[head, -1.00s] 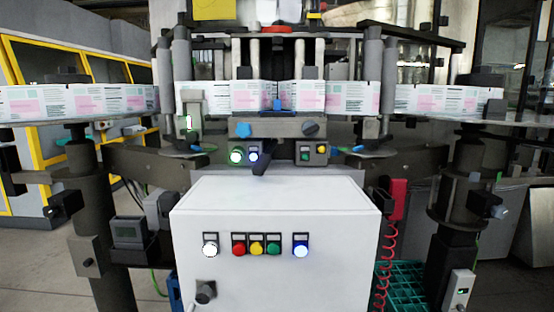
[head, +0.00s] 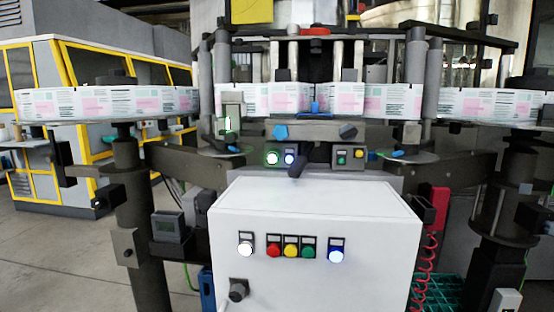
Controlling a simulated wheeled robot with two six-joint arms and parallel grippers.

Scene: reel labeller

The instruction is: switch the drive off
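A white control cabinet (head: 318,220) stands in the middle of the head view. Its front carries a row of controls: a lit white one (head: 245,249), a red button (head: 274,252), a yellow button (head: 291,252), a green button (head: 308,252) and a lit blue-white one (head: 336,255). A dark rotary knob (head: 238,290) sits at the cabinet's lower left. Above the cabinet is a small panel with a lit green button (head: 272,157) and a lit blue one (head: 290,158). Which control belongs to the drive cannot be read. Neither gripper is in view.
Label reels (head: 105,103) run across the machine on both sides. A dark post (head: 133,200) with a grey display box (head: 168,227) stands left of the cabinet. A red coiled cable (head: 430,270) hangs at its right. Open floor (head: 60,260) lies at lower left.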

